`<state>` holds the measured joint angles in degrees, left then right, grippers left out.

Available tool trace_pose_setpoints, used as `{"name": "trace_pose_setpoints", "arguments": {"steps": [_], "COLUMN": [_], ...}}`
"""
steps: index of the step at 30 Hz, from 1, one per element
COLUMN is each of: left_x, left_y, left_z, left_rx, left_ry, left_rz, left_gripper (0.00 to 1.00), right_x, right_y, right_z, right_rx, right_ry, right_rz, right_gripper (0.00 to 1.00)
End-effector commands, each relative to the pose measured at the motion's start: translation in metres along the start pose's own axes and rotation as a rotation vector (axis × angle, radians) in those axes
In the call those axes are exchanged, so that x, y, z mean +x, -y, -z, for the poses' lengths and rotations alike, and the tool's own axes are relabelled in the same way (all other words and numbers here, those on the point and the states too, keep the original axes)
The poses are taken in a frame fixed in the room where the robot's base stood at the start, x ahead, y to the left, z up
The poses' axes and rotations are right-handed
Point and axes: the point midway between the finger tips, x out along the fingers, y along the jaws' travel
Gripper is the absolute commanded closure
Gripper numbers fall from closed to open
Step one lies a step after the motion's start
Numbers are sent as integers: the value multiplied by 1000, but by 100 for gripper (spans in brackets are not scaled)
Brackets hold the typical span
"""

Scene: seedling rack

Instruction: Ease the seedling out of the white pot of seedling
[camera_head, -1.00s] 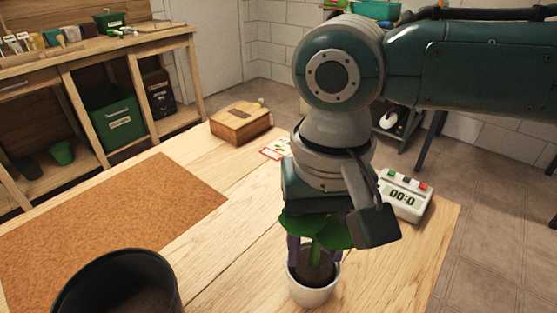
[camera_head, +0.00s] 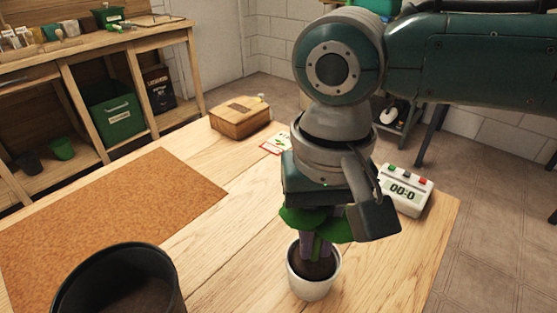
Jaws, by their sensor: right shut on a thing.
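The white pot (camera_head: 311,286) stands upright on the wooden table near the front edge of the view, with dark soil inside. The green seedling (camera_head: 338,231) stands in it, its stem meeting the soil and its leaves just under my right gripper. My right gripper (camera_head: 315,243) reaches down from above, its fingers shut on the seedling's stem just above the pot rim. The gripper body hides the upper part of the plant. My left gripper is not in view.
A large black pot (camera_head: 120,285) with soil stands at the front left. A white timer (camera_head: 404,190) stands right of my gripper. A wooden box (camera_head: 240,117) and a small card (camera_head: 275,143) lie behind. Bare table lies between mat and white pot.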

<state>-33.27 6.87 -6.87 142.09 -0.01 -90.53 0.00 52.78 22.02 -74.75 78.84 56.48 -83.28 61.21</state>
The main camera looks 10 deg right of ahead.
Motion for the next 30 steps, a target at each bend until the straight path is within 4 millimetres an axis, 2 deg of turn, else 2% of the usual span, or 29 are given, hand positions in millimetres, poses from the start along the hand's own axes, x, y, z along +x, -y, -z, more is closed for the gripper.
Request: {"name": "trace_pose_setpoints", "arguments": {"steps": [2,3,11,20,23,30], "left_x": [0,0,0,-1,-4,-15], "left_y": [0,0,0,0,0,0], "left_z": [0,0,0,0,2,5], "left_rx": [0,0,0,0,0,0], "left_ry": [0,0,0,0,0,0], "left_rz": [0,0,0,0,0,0], "left_gripper": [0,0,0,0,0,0], "right_x": [0,0,0,-3,-14,-63], "right_y": [0,0,0,0,0,0], "right_z": [0,0,0,0,0,1], "right_rx": [0,0,0,0,0,0], "right_ry": [0,0,0,-1,-1,-3], "right_rz": [0,0,0,1,2,2], "right_gripper": [100,81,52,50,50,50]}}
